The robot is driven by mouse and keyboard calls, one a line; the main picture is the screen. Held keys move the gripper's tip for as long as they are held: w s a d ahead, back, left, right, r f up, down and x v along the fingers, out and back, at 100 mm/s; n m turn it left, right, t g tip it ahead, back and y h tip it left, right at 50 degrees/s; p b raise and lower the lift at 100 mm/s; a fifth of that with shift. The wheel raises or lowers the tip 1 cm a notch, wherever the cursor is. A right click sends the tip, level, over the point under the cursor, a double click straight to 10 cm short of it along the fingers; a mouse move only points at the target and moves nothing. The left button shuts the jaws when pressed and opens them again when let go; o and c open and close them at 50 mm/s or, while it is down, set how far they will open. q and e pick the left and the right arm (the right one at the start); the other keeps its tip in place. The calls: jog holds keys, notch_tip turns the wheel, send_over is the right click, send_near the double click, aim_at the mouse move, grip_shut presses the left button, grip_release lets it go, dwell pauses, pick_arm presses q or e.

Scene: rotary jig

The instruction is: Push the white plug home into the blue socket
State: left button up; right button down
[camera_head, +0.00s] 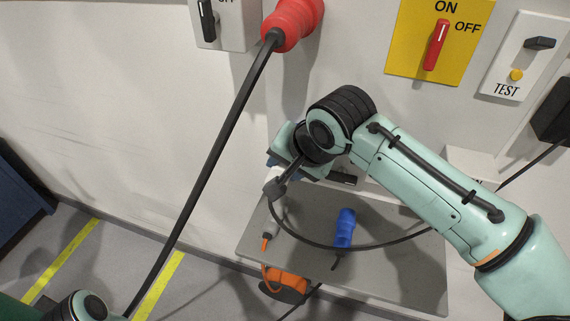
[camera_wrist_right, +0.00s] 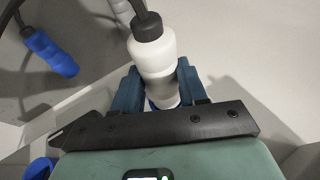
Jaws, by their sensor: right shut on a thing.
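The white plug (camera_wrist_right: 153,58) has a dark cable end and sits between the blue-grey fingers of my right gripper (camera_wrist_right: 158,82) in the right wrist view. In the head view the right gripper (camera_head: 292,168) is close to the wall, shut on the plug, whose pale end (camera_head: 273,183) shows at its left. A little blue shows beyond the plug between the fingers; I cannot tell whether it is the blue socket or how deep the plug sits. Most of the socket is hidden by the gripper. My left gripper is out of view; only part of its arm shows at lower left.
A grey shelf (camera_head: 400,270) below carries a loose blue connector (camera_head: 345,228). An orange item (camera_head: 285,287) is near its front edge. A red connector (camera_head: 292,22) with a thick cable is above. A yellow switch panel (camera_head: 410,55) and a TEST box (camera_head: 515,75) are at upper right.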

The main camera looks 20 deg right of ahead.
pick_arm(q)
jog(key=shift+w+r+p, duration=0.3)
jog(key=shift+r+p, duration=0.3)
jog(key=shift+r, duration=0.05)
pick_arm(e)
jog(key=shift+w+d, duration=0.45)
jog(key=shift+w, duration=0.2)
jog(key=shift+w+d, duration=0.45)
jog(key=shift+w, duration=0.15)
jog(key=c, duration=0.5)
grip_release()
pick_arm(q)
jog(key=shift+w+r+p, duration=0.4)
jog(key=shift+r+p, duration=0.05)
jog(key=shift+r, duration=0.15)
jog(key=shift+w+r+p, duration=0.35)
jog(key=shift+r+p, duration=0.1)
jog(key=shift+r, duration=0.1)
pick_arm(e)
jog(key=v, duration=1.3)
jog(key=shift+s+r, duration=0.1)
jog(key=shift+r, duration=0.1)
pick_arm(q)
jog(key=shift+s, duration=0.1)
